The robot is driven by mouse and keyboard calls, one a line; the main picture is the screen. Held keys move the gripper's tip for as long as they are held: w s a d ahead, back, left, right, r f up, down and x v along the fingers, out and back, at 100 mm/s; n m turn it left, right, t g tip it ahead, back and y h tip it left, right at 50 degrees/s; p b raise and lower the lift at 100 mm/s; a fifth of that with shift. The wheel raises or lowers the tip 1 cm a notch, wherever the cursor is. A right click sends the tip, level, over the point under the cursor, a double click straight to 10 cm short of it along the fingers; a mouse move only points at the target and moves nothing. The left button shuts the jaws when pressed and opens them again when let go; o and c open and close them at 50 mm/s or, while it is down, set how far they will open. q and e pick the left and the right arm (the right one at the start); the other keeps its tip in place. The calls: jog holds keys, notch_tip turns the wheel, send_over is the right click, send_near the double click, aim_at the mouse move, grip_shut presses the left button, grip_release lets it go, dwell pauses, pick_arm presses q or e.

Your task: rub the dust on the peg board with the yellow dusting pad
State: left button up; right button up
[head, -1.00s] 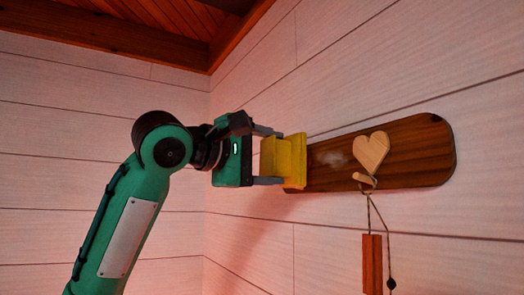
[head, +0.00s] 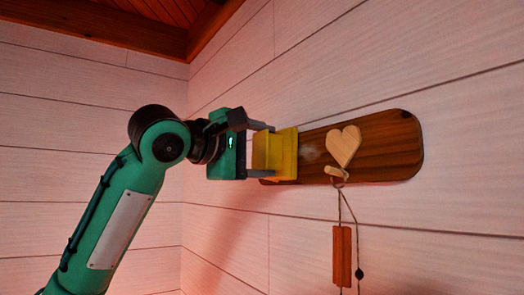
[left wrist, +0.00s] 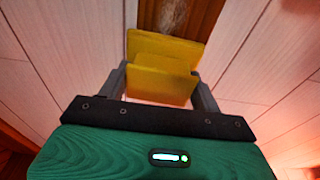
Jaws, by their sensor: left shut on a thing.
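The dark wooden peg board (head: 385,150) is fixed on the white plank wall. A pale smudge of dust (head: 311,151) shows on it, just right of the pad; it also shows in the left wrist view (left wrist: 172,14), beyond the pad. My left gripper (head: 262,153) is shut on the yellow dusting pad (head: 289,155). The pad is at the board's left end and hides part of it. I cannot tell whether its face touches the board. In the left wrist view the pad (left wrist: 160,85) sits between both fingers. My right gripper is not in view.
A wooden heart (head: 344,146) is on the board right of the dust. Below it a peg (head: 337,173) carries a cord with a hanging wooden block (head: 342,255). The wall (head: 450,225) right of the block is bare.

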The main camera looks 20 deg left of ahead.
pick_arm(q)
jog(key=shift+w+d, duration=0.25)
jog(key=shift+s, duration=0.1)
